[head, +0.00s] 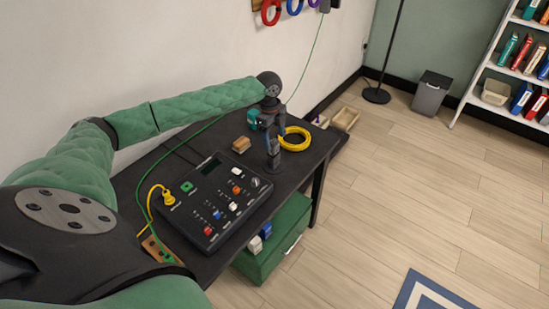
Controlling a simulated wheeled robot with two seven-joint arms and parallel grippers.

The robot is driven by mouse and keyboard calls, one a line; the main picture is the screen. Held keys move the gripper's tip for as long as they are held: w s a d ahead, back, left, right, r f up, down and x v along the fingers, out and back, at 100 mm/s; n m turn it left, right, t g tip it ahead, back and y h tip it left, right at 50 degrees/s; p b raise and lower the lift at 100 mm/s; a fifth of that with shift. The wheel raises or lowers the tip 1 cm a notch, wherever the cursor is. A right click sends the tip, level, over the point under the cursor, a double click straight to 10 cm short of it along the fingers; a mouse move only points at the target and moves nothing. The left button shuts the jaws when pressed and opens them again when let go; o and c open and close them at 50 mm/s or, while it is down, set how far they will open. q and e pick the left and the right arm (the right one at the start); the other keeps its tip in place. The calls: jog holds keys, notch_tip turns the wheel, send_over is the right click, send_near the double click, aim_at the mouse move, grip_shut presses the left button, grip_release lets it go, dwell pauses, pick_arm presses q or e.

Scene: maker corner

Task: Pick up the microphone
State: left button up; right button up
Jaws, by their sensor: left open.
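A slim dark upright object (273,154), which looks like the microphone, stands on the black table (292,172) beside the yellow cable coil. My left gripper (267,127) is over the far part of the table, pointing down at the top of this object. Its jaws are open. The upper end of the object is partly hidden among the dark fingers, and I cannot tell whether they touch it. My right gripper is not in view.
A black control box (217,205) with coloured buttons fills the near table. A wooden block (241,145), a teal item (252,117) and a yellow cable coil (295,138) lie close to the gripper. A green cable runs along the wall side.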

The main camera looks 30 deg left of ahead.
aim_at(273, 141)
pick_arm(q)
jog(key=shift+w+a+f+b, duration=0.25)
jog(key=shift+a+f+b, duration=0.25)
jog(key=shift+b, duration=0.1)
jog(key=shift+f, duration=0.1)
jog(key=shift+f+p, duration=0.4)
jog(key=shift+f, duration=0.8)
jog(key=f+p, duration=0.1)
jog(key=f, duration=0.1)
jog(key=f+p, duration=0.1)
jog(key=f, duration=0.1)
jog(key=shift+w+d, duration=0.15)
jog(key=shift+d, duration=0.05)
jog(key=shift+f, duration=0.55)
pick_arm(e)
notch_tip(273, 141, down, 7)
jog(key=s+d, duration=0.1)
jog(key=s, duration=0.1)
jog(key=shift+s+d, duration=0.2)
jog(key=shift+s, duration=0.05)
pick_arm(q)
jog(key=shift+c, duration=0.4)
jog(key=c, duration=1.1)
jog(key=shift+c, duration=0.9)
